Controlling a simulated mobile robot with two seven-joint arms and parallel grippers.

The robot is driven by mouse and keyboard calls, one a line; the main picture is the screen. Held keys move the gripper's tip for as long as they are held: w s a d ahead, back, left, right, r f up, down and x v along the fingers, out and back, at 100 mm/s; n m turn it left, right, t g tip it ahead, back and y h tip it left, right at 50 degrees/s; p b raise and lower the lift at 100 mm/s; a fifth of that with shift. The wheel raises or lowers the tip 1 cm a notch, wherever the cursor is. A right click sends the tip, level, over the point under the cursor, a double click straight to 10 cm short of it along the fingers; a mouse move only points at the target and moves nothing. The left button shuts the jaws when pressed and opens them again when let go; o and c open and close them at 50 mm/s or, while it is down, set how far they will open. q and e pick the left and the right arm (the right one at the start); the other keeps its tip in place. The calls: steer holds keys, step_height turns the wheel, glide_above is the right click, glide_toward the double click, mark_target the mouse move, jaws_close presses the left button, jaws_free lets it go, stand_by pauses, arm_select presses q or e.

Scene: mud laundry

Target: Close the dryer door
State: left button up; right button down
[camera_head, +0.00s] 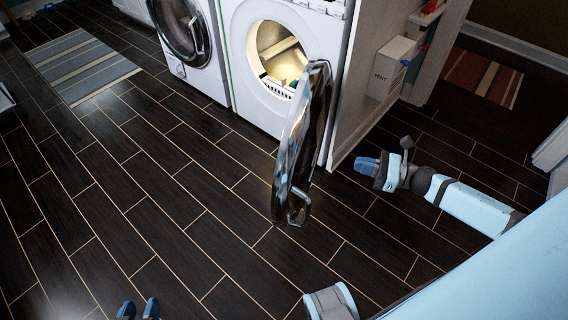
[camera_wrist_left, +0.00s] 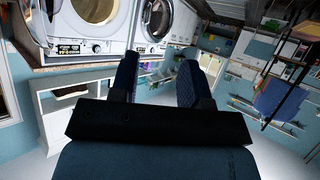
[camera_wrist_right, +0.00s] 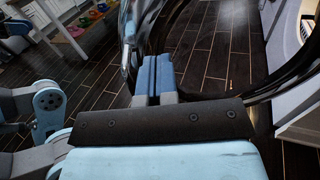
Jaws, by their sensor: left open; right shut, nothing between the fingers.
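The dryer (camera_head: 250,110) is white, with a lit round drum opening (camera_head: 281,54). Its round dark-glass door (camera_head: 297,145) with a chrome rim stands wide open, swung out toward me from the right side of the opening. My right gripper (camera_head: 367,166) is shut and empty, to the right of the door and apart from it in the head view. In the right wrist view the blue fingers (camera_wrist_right: 154,75) are close to the door's curved rim (camera_wrist_right: 263,86); I cannot tell if they touch. My left gripper (camera_head: 139,309) is open and empty at the bottom edge, far from the door.
A closed washer (camera_head: 190,40) stands left of the dryer. A side panel (camera_head: 350,90) with a white vent box (camera_head: 391,66) is right of the dryer. A striped rug (camera_head: 80,65) lies at left. The dark tiled floor (camera_head: 150,190) is clear in front.

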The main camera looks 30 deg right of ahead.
mark_target(303, 150)
steer(key=b+x, duration=0.1)
steer(key=x, duration=1.3)
steer(key=shift+f, duration=0.1)
steer(key=shift+a, duration=0.1)
